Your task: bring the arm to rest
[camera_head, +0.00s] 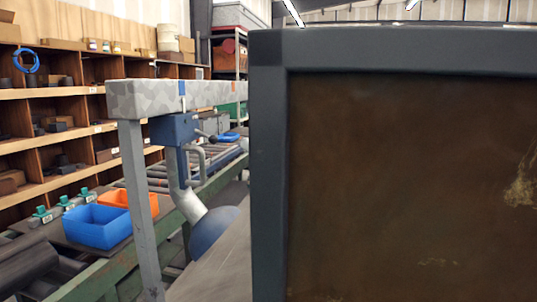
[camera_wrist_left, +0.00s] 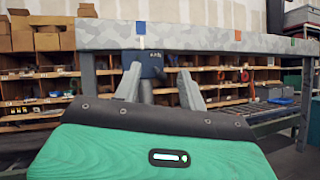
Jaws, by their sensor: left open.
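My left gripper (camera_wrist_left: 158,72) shows in the left wrist view with its two grey fingers apart and nothing visible between them. Behind the fingers is a blue box (camera_wrist_left: 148,62) under a grey mottled beam (camera_wrist_left: 210,38). In the head view the blue box (camera_head: 174,129) sits under the beam (camera_head: 160,97), with a bent grey handle beside it. A silver pipe (camera_head: 186,200) slants down below the box to a wide blue rounded end (camera_head: 214,232). Neither gripper shows in the head view.
A brown panel with a grey frame (camera_head: 268,180) blocks the right half of the head view. Wooden shelving (camera_head: 70,92) lines the back left. A blue bin (camera_head: 98,227) and an orange bin (camera_head: 118,196) stand near a roller conveyor (camera_head: 160,182). A grey post (camera_head: 137,205) supports the beam.

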